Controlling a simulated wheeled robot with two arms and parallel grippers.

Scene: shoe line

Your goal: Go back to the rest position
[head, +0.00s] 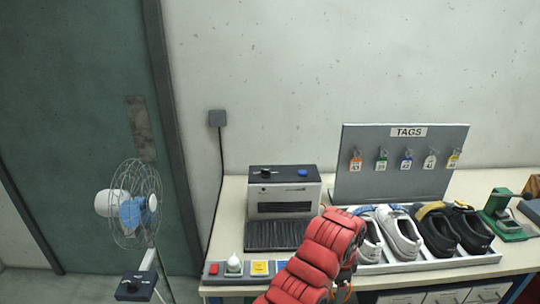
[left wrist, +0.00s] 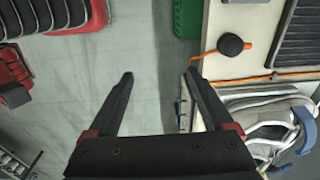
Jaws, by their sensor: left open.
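My left gripper (left wrist: 158,77) shows in the left wrist view. Its two black fingers are spread wide with nothing between them, and bare grey floor lies below. The right fingertip is close to the edge of a pale bench in that picture; I cannot tell if they touch. A pale shoe with laces (left wrist: 268,110) lies to the right of the fingers, apart from the jaws. In the head view a red arm of mine rises from the bottom middle in front of the workbench (head: 225,215), and no gripper fingers show there. My right gripper is not in view.
On the bench stand a grey machine (head: 284,190), a button strip (head: 214,269), a TAGS board (head: 385,180) and a tray with white shoes (head: 402,235) and black shoes (head: 470,228). A green device (head: 500,215) is at right. A fan (head: 135,210) stands left of the bench.

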